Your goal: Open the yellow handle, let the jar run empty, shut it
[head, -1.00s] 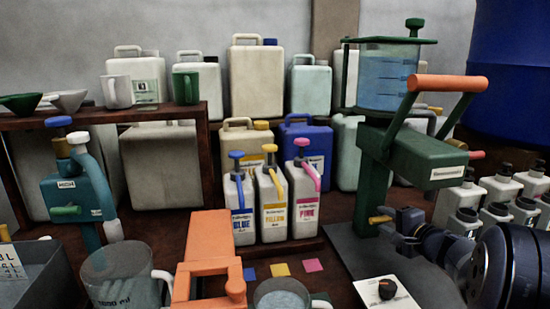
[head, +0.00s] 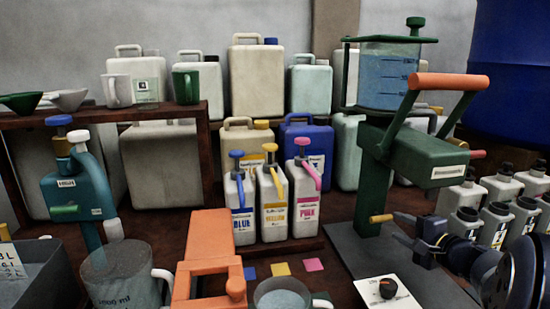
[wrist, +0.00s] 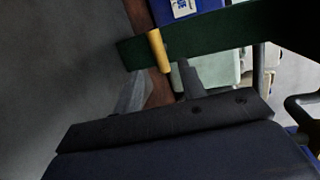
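The clear jar (head: 388,85) sits high on a green stand (head: 372,170) at the right and holds blue liquid. The small yellow handle (head: 381,219) sticks out low on the stand's post; it also shows in the wrist view (wrist: 158,48) against the green post. My gripper (head: 401,229) is just right of the handle in the head view. In the wrist view, my gripper's two fingers (wrist: 162,80) are apart, with the handle's near end in front of the gap. I see no finger closed on the handle.
An orange lever (head: 448,82) and green arm hang above my gripper. A white card with a black knob (head: 388,290) lies in front of the stand. Several small white bottles (head: 495,222) stand to the right. Pump bottles (head: 272,200) stand to the left.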

